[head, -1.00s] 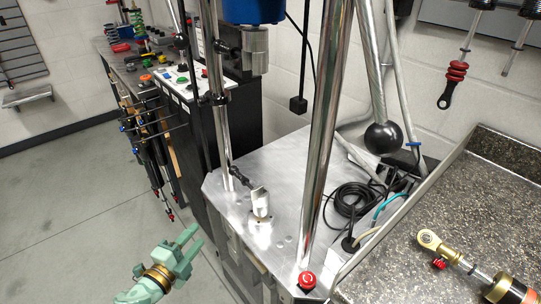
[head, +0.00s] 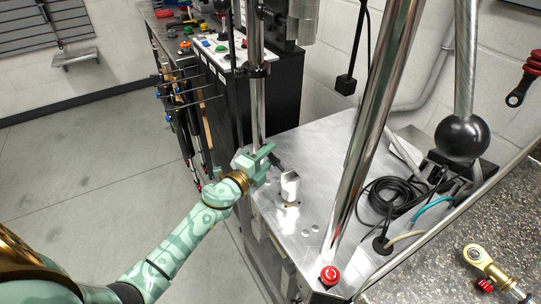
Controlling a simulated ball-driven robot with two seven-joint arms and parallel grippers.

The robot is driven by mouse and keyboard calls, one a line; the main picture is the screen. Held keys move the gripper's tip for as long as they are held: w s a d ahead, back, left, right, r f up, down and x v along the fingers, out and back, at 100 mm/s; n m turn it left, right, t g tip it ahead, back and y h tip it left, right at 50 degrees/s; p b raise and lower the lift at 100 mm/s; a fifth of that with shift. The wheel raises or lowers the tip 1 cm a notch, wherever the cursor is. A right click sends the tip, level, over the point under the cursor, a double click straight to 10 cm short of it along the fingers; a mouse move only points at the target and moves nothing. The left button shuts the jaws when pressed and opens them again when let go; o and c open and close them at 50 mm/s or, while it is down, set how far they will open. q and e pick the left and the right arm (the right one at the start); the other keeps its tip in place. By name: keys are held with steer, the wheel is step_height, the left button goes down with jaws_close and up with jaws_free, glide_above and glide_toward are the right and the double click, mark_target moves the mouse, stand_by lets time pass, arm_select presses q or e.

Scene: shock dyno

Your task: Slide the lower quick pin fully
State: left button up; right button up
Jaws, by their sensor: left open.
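The lower clevis (head: 290,186) is a short light-metal post standing on the dyno's silver base plate (head: 318,165). A small dark piece, which looks like the lower quick pin (head: 278,161), shows just behind and left of the clevis. My left gripper (head: 268,158) is open and reaches in from the left at the plate's left edge, close to the dark piece. Its fingers hide part of that piece, and I cannot tell whether they touch it. How deep the pin sits in the clevis cannot be made out. My right gripper is out of view.
Chrome columns (head: 372,130) and (head: 256,95) rise from the plate on either side of the clevis. A red stop button (head: 329,275) sits at the front corner. Black cables (head: 390,198) and a black ball knob (head: 461,137) are at the right. The floor at left is clear.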

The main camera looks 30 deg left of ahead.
mark_target(279, 164)
arm_select(q)
steer(key=shift+w+d, duration=0.1)
steer(key=shift+w, duration=0.45)
jaws_close()
steer(key=d, duration=0.1)
steer(key=s+d+p, duration=0.1)
steer(key=d, duration=0.1)
steer(key=s+d, duration=0.1)
steer(key=shift+s+d, duration=0.15)
steer(key=shift+s, duration=0.1)
steer(key=shift+f, duration=0.1)
jaws_free()
